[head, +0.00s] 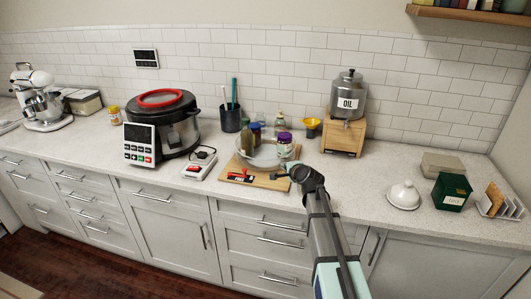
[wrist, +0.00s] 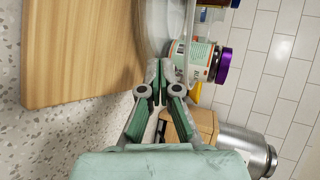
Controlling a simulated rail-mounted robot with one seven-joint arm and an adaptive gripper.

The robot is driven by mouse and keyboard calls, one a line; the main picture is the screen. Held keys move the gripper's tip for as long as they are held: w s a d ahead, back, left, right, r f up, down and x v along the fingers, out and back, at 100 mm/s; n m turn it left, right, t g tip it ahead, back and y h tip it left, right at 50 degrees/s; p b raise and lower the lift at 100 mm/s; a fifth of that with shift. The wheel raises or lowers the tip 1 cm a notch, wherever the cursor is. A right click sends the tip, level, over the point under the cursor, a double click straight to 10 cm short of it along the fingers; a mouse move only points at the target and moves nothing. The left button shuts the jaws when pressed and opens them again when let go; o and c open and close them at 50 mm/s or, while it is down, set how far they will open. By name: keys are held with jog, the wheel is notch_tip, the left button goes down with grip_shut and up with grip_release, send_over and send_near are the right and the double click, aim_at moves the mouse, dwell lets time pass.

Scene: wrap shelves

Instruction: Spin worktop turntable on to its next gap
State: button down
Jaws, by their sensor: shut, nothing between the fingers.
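The turntable (head: 262,161) is a pale round tray on the worktop, with several jars standing on it. In the wrist view its clear rim (wrist: 148,32) shows just beyond my fingertips. A purple-lidded jar (head: 285,145) stands on its near right side and also shows in the wrist view (wrist: 201,60). My gripper (head: 294,170) is at the turntable's near right edge. In the wrist view my gripper (wrist: 160,80) is shut and empty, its tips at or very near the rim; I cannot tell if they touch. The turntable's far side is partly hidden by jars.
A wooden board (head: 258,180) lies in front of the turntable. The oil dispenser (head: 347,95) on its wooden stand (head: 342,138) is to the right, a multicooker (head: 165,122) to the left. A white domed dish (head: 404,195) stands farther right. Worktop between stand and dish is clear.

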aim_at(272, 164)
jog(key=shift+w+a, duration=0.2)
jog(key=shift+w, duration=0.3)
jog(key=shift+w+a, duration=0.2)
jog(key=shift+w, duration=0.3)
jog(key=shift+s, duration=0.1)
jog(key=shift+s+a+p, duration=0.4)
jog(key=shift+a+p, duration=0.2)
jog(key=shift+a, duration=0.25)
jog(key=shift+a, duration=0.2)
jog(key=shift+a+p, duration=0.55)
jog(key=shift+a, duration=0.25)
jog(key=shift+s+d+b, duration=0.15)
jog(key=shift+s+b, duration=0.15)
jog(key=shift+s, duration=1.45)
